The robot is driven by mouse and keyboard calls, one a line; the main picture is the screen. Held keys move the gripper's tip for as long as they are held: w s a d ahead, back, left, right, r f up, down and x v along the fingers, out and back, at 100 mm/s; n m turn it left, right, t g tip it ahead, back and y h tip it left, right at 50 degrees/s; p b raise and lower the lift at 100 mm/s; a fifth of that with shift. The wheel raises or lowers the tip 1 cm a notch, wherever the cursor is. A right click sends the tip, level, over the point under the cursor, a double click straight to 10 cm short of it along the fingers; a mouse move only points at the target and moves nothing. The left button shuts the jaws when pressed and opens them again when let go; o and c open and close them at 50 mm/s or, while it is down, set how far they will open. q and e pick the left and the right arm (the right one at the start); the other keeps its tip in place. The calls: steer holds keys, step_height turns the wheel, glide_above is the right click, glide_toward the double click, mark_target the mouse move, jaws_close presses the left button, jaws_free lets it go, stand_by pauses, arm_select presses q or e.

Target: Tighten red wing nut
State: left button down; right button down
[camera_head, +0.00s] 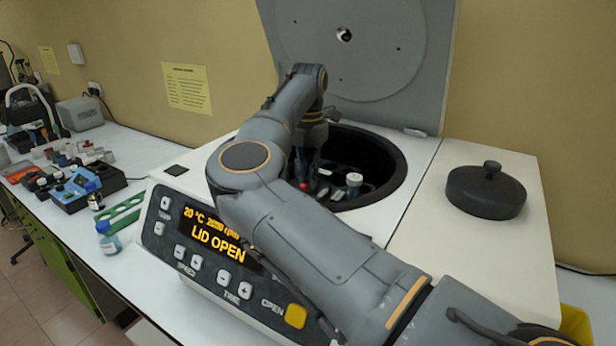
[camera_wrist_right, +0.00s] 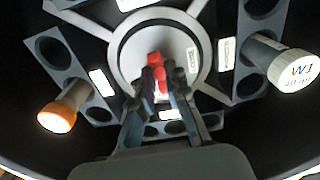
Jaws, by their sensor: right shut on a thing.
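The red wing nut (camera_wrist_right: 156,72) sits at the centre of the grey rotor hub in the right wrist view. In the head view a bit of its red (camera_head: 305,186) shows below my gripper. My right gripper (camera_wrist_right: 165,88) is shut on the wing nut, its fingers on both sides of it. In the head view my right gripper (camera_head: 307,170) reaches down into the open centrifuge bowl (camera_head: 385,160). Much of the rotor is hidden behind my arm there. My left gripper is not in view.
A white-capped tube (camera_wrist_right: 294,70) and an orange-capped tube (camera_wrist_right: 57,117) stand in rotor holders on opposite sides. The centrifuge lid (camera_head: 400,90) is raised behind. A black knobbed cover (camera_head: 486,190) lies at right. A small bottle (camera_head: 108,238) and racks stand at left.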

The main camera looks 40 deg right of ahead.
steer(key=shift+m, duration=0.4)
steer(key=c, duration=1.3)
jaws_free()
steer(key=shift+c, duration=0.2)
step_height(320, 180, up, 12)
